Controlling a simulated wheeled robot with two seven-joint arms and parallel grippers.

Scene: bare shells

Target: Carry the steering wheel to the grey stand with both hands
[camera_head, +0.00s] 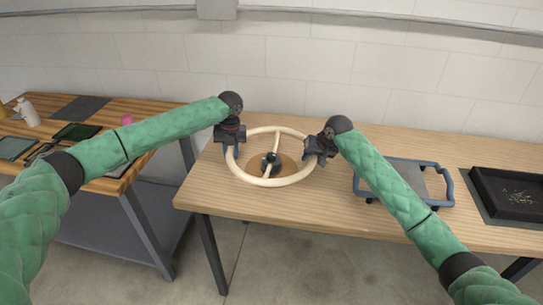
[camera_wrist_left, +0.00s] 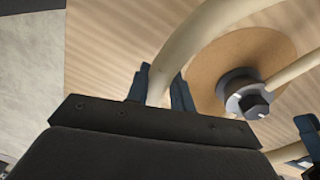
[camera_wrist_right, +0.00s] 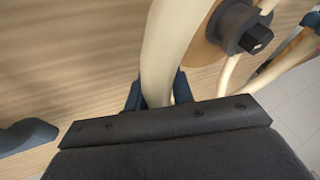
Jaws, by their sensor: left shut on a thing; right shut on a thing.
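The cream steering wheel (camera_head: 266,183) with a dark hub is over the near-left part of the wooden table, above a round brown mat (camera_head: 287,164). I cannot tell whether it touches the mat. My left gripper (camera_head: 231,149) is shut on the left side of its rim; the rim passes between the fingers in the left wrist view (camera_wrist_left: 160,85). My right gripper (camera_head: 312,155) is shut on the right side of the rim, also seen in the right wrist view (camera_wrist_right: 158,90). A grey-topped platform with blue rails (camera_head: 436,172), possibly the grey stand, is partly hidden behind my right forearm.
A black tray (camera_head: 508,208) with small bits lies at the table's right end. A second table (camera_head: 135,107) at the left holds a bottle (camera_head: 28,113) and dark flat items. A floor gap separates the tables. A white block wall stands behind.

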